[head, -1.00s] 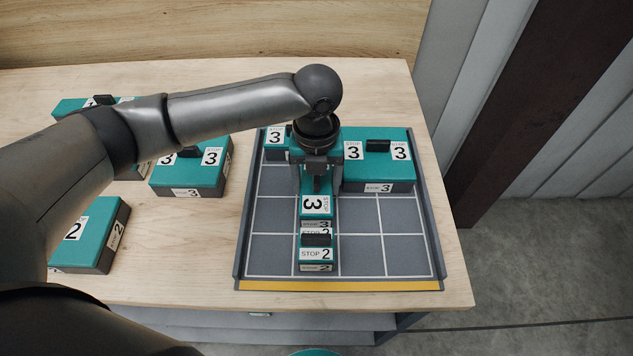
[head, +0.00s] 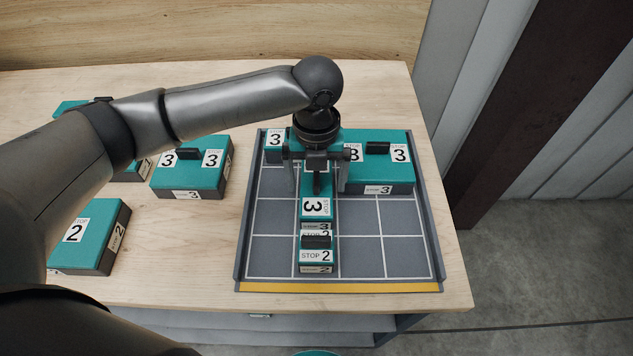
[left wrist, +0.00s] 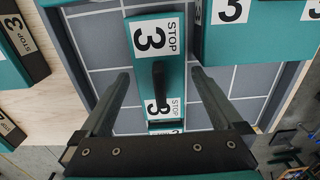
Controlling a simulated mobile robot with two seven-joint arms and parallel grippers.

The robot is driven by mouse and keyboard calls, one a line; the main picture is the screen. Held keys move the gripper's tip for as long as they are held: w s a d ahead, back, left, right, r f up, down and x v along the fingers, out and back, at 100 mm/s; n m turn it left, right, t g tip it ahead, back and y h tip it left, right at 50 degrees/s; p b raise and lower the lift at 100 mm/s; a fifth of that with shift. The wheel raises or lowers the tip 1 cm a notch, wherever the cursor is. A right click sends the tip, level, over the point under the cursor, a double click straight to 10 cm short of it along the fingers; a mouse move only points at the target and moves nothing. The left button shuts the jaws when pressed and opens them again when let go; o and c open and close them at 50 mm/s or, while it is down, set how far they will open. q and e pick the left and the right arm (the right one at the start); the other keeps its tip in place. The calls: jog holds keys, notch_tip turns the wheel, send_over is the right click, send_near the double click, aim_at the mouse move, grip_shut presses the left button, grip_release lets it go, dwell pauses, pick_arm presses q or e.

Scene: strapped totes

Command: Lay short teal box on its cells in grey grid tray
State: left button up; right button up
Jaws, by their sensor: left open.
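The grey grid tray (head: 361,256) lies on the table with a yellow front edge. A narrow teal box marked 3 (head: 316,208) lies lengthwise in its second column from the left. My left gripper (head: 317,188) is open above this box, its fingers apart on either side of it. In the left wrist view the box's black handle (left wrist: 159,78) stands between the spread fingers, touching neither. A small teal box marked 2 (head: 317,256) sits in front of it in the same column. The arm hides the far end of the narrow box. My right gripper is not in view.
A wide teal box (head: 377,165) fills the tray's back right cells. Another teal box marked 3 (head: 275,139) is at its back left. Several teal boxes stand on the table left of the tray, including one marked 2 (head: 95,232). The tray's front left and right cells are bare.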

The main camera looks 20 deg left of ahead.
aim_at(317, 176)
pick_arm(q)
notch_tip(317, 176, up, 10)
jog(key=shift+r+p, duration=0.25)
jog(key=shift+p, duration=0.6)
